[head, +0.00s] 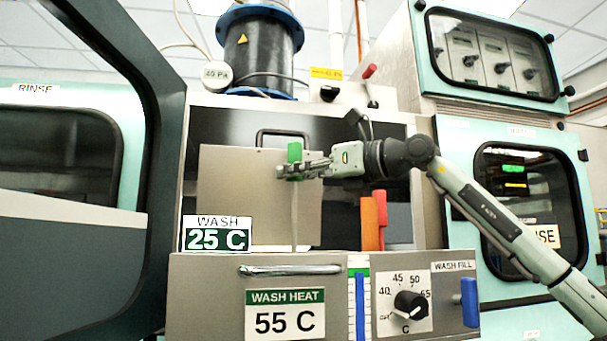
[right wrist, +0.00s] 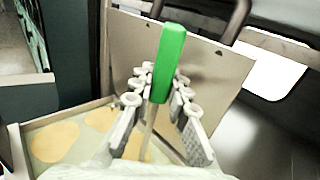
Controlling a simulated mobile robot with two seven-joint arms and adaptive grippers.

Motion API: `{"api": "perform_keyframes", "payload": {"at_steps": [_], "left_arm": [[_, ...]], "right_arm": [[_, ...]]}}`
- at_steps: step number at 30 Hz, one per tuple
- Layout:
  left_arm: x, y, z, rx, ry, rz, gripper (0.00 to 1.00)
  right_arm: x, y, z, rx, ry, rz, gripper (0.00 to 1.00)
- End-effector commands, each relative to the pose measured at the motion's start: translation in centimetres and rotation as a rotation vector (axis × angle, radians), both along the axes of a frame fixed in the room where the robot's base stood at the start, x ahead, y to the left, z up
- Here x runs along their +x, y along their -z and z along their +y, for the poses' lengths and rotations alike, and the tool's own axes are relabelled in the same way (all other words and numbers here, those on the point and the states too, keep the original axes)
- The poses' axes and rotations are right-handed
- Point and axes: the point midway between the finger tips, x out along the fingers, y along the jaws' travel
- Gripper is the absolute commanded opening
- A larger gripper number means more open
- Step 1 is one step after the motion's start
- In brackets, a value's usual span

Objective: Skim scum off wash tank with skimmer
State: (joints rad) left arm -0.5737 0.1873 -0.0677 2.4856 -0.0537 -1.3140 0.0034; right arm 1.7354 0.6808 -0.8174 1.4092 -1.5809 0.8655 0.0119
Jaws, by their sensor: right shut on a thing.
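The skimmer has a green handle (head: 295,151) and a thin shaft that hangs down toward the wash tank (head: 210,300). My right gripper (head: 292,171) is shut on the skimmer, just below the top of its handle. In the right wrist view the green handle (right wrist: 169,60) stands between the gripper's fingers. Pale tan scum patches (right wrist: 55,141) float on the tank liquid there. The skimmer's lower end is hidden behind the tank front in the head view and by the gripper in the wrist view. My left gripper is not in view.
An upright metal panel with a dark handle (head: 225,190) stands behind the skimmer. Orange and red handles (head: 369,225) stand at the tank's right. The front carries a rail (head: 290,270), a dial (head: 410,303) and a blue lever (head: 470,302). A dark door frame (head: 150,150) bounds the left.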

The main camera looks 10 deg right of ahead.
Motion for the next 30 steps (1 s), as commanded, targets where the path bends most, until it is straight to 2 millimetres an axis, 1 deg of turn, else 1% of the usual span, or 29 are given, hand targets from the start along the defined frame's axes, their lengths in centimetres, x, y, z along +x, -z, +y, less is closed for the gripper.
{"api": "perform_keyframes", "payload": {"at_steps": [15, 30], "left_arm": [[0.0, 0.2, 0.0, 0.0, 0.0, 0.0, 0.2], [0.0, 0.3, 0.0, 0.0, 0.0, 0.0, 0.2]], "right_arm": [[0.0, 0.0, 3.0, 0.001, -0.001, -0.002, 0.0], [0.0, -0.1, 3.7, 0.001, -0.001, -0.002, 0.0]]}}
